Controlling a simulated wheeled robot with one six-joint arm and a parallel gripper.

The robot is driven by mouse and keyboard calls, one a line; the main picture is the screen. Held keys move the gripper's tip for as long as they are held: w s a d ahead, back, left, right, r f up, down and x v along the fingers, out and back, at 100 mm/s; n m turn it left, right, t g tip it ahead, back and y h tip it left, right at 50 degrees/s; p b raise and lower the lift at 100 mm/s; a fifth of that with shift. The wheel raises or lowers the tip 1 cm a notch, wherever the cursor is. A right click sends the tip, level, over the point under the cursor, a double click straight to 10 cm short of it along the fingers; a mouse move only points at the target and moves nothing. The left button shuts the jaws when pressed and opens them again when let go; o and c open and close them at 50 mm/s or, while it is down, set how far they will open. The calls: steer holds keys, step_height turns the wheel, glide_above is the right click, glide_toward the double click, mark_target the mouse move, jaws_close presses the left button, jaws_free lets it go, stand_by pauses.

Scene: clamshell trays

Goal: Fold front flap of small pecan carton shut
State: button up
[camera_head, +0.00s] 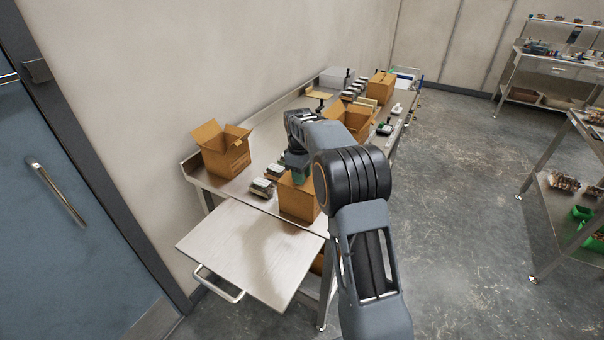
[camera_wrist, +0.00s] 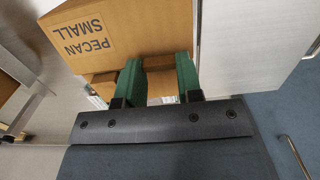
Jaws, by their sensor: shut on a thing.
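The small pecan carton (camera_head: 298,200) stands at the near edge of the bench, beneath my gripper. In the wrist view its brown side with the printed label "PECAN SMALL" (camera_wrist: 120,28) fills the top. My gripper (camera_wrist: 158,64) has two green fingers with brown cardboard between them at the carton's edge. It is shut on a carton flap (camera_wrist: 160,84); which flap cannot be told for sure. In the head view my gripper (camera_head: 298,172) is at the carton's top, and my arm hides most of the top and its flaps.
An open carton (camera_head: 225,158) stands at the left on the bench, with filled clamshell trays (camera_head: 262,188) between. Another open carton (camera_head: 350,122) and a farther carton (camera_head: 380,86) stand behind my arm. A bare pull-out shelf (camera_head: 250,245) extends in front.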

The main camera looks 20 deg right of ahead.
steer(key=shift+f, duration=0.1)
steer(key=o, duration=1)
steer(key=shift+c, duration=0.2)
step_height(320, 180, up, 14)
steer(key=p, duration=0.1)
steer(key=shift+w+a, duration=0.25)
steer(key=shift+w, duration=0.05)
